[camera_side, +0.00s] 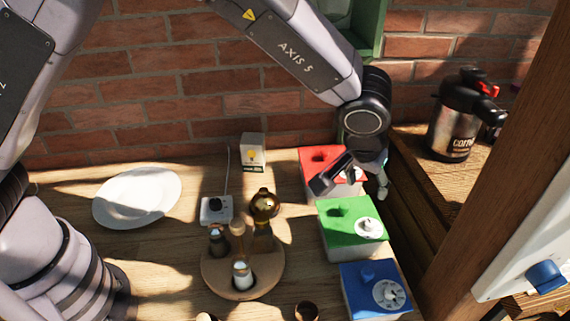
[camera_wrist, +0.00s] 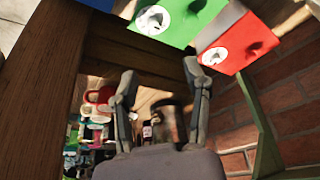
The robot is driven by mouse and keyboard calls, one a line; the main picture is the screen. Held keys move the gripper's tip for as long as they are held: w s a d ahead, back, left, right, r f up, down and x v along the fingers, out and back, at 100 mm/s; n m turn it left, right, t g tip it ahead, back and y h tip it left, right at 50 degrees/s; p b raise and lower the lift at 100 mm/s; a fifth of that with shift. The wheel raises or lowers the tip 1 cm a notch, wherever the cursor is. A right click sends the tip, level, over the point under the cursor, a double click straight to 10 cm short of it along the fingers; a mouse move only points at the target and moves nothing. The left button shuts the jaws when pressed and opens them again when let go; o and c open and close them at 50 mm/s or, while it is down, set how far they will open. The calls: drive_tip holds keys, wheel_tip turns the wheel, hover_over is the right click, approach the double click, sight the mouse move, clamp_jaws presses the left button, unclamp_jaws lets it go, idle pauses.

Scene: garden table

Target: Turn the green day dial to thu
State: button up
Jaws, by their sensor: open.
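The green box (camera_side: 338,215) stands on the wooden table between a red box and a blue box. Its round pale dial (camera_side: 368,227) is at the right of its top, with a small raised knob. The day marks are too small to read, so I cannot tell its setting. The dial also shows at the top of the wrist view (camera_wrist: 153,20). My gripper (camera_side: 352,186) is open and empty, above the red box and behind the green one, apart from the green dial. Its spread fingers show in the wrist view (camera_wrist: 161,78), with nothing between them.
The red box (camera_side: 318,160) is partly hidden by my gripper. The blue box (camera_side: 356,302) has its own dial (camera_side: 389,294). A brick wall is behind; a wooden post (camera_side: 500,170) rises right.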

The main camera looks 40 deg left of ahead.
sight(370, 224)
drive_tip(key=x, duration=1)
drive_tip(key=d+x, duration=0.1)
drive_tip(key=x, duration=0.4)
drive_tip(key=shift+s+f, duration=0.1)
drive_tip(key=shift+s, duration=0.3)
clamp_jaws()
